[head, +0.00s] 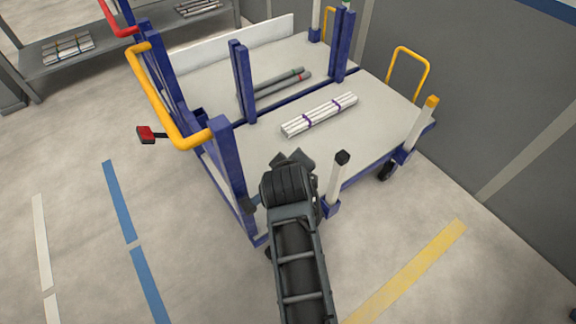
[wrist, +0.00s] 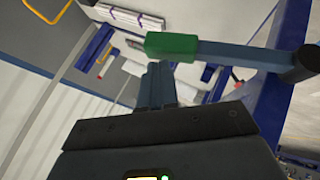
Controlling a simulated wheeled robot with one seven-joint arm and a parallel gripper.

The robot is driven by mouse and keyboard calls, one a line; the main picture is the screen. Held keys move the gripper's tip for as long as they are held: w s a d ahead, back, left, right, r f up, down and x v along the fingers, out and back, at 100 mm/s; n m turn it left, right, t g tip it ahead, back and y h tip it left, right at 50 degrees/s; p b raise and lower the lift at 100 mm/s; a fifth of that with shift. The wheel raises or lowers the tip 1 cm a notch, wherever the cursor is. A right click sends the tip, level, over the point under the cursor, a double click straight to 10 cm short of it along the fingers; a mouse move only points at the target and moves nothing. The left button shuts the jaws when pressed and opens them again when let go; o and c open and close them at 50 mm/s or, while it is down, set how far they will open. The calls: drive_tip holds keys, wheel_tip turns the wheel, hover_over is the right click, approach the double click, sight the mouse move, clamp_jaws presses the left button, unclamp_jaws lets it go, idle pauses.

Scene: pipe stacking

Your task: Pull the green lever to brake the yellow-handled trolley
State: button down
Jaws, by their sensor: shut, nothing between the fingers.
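The trolley (head: 195,165) has blue posts, a pale deck and a yellow handle (head: 160,97) on its left end. The green lever (wrist: 172,46) shows in the wrist view as a green grip on a grey-blue bar running right to a round pivot by a blue post. In the head view the lever is not visible, likely behind my arm. My gripper (wrist: 158,84) is shut and empty. Its fingertips lie just below the green grip in the wrist view; whether they touch it I cannot tell. In the head view, my gripper (head: 291,158) is at the trolley's near left corner.
White bundled pipes (head: 320,114) and grey pipes (head: 275,85) lie on the deck. A white post (head: 337,180) stands right of my gripper. A red-ended lever (head: 147,135) sticks out at left. A shelf (head: 60,70) stands behind; front floor is clear.

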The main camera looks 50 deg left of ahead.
drive_tip(key=shift+w+d+f, duration=0.1)
drive_tip(key=shift+w+f, duration=0.15)
drive_tip(key=shift+f, duration=0.15)
drive_tip(key=shift+d+f, duration=0.1)
drive_tip(key=shift+f, duration=0.1)
drive_tip(key=shift+r, duration=0.1)
drive_tip(key=r+p, duration=0.2)
drive_tip(key=r, duration=0.1)
drive_tip(key=a+r+p, duration=0.1)
drive_tip(key=shift+s+a+r, duration=0.1)
drive_tip(key=shift+s+r, duration=0.15)
drive_tip(key=shift+s, duration=0.1)
drive_tip(key=s+d+r, duration=0.2)
drive_tip(key=d+r, duration=0.3)
drive_tip(key=r, duration=0.3)
drive_tip(key=shift+s+d, duration=0.15)
drive_tip(key=shift+s, duration=0.25)
